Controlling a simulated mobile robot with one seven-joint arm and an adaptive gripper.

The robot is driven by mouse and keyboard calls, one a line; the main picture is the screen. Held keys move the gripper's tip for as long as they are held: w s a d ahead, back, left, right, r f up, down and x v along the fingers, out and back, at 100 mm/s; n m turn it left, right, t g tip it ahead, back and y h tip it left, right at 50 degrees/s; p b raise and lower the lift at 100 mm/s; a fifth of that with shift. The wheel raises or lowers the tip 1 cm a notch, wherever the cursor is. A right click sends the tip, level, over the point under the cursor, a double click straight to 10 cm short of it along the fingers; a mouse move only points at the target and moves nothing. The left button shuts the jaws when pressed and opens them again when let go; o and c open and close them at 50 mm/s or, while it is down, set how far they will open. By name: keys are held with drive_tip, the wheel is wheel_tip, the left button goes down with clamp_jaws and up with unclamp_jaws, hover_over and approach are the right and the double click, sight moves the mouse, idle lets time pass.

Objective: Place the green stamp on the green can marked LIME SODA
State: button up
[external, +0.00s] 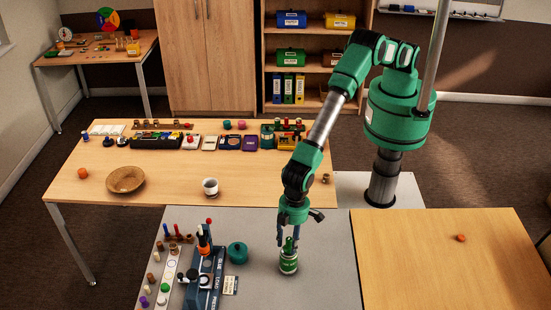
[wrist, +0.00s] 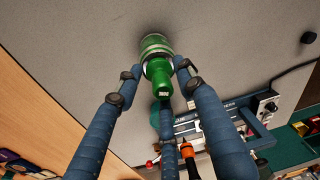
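The green can (external: 288,264) with a pale label band stands upright on the grey table top; its label text is too small to read. The green stamp (external: 288,244) stands upright on top of the can. In the wrist view the stamp (wrist: 159,80) points toward the camera, with the can (wrist: 154,42) behind it. My gripper (external: 288,238) is directly above, pointing down, with its fingers spread around the stamp. In the wrist view my gripper's (wrist: 158,72) two front fingertips show gaps to the stamp on both sides; the third finger is partly hidden behind it.
A blue-grey press device (external: 205,275) and a dark green round pot (external: 237,252) stand left of the can. Small stamps and pegs (external: 165,270) line the far left. A wooden table (external: 450,265) on the right is mostly clear.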

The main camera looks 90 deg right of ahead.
wheel_tip(320, 180, up, 12)
drive_tip(key=shift+s+d, duration=0.4)
drive_tip(key=shift+d, duration=0.05)
idle(0.5)
idle(0.5)
drive_tip(key=shift+r, duration=0.1)
idle(0.3)
